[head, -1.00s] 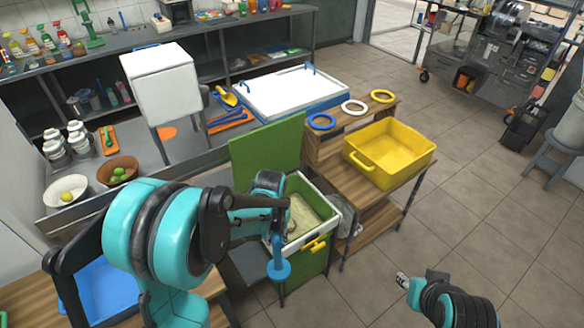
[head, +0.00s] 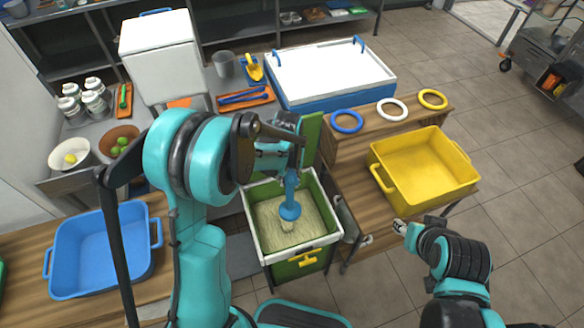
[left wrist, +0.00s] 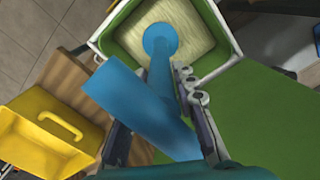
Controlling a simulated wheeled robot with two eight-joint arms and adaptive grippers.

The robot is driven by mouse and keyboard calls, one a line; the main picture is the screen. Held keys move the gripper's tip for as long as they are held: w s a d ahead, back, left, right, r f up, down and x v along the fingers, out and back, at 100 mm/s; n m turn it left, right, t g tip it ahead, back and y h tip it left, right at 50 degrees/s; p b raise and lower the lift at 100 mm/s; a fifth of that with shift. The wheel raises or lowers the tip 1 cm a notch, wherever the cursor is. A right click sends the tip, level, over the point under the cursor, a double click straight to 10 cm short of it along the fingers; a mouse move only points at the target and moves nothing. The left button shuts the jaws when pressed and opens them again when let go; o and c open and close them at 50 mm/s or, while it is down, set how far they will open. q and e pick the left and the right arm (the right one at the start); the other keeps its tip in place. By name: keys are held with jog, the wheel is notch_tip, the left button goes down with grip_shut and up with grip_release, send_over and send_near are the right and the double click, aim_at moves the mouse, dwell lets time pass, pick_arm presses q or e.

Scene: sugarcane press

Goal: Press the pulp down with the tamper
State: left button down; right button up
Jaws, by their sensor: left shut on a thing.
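The blue tamper (head: 290,208) hangs upright, disc down, over the pale pulp (head: 264,220) in the green bin (head: 285,270) with a white rim. My left gripper (head: 294,168) is shut on the tamper's handle. In the left wrist view the tamper's disc (left wrist: 160,40) is inside the outline of the bin's opening, with pulp (left wrist: 200,35) around it. I cannot tell whether the disc touches the pulp; a small paler patch shows just below it. My right gripper (head: 400,228) is right of the bin, away from it; its jaws are too small to read.
A yellow tub (head: 425,180) stands on the wooden stand right of the bin, with blue, white and yellow rings behind. A blue tub (head: 100,285) sits on the wooden table at left. The bin's green lid (head: 312,135) stands raised behind it. Open floor lies at right.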

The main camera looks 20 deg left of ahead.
pick_arm(q)
jog(key=shift+w+d+f+b, duration=0.1)
jog(key=shift+w+f+b, duration=0.05)
jog(key=shift+f+b, duration=1.45)
jog(key=shift+w+d+f+b, duration=0.15)
jog(key=shift+f+b, duration=0.85)
jog(key=shift+f, duration=1.25)
jog(key=shift+w+a+f+b, duration=0.1)
jog(key=shift+w+f+b, duration=0.05)
jog(key=shift+f+b, duration=1.45)
jog(key=shift+f+p, duration=0.25)
jog(key=shift+p, duration=0.05)
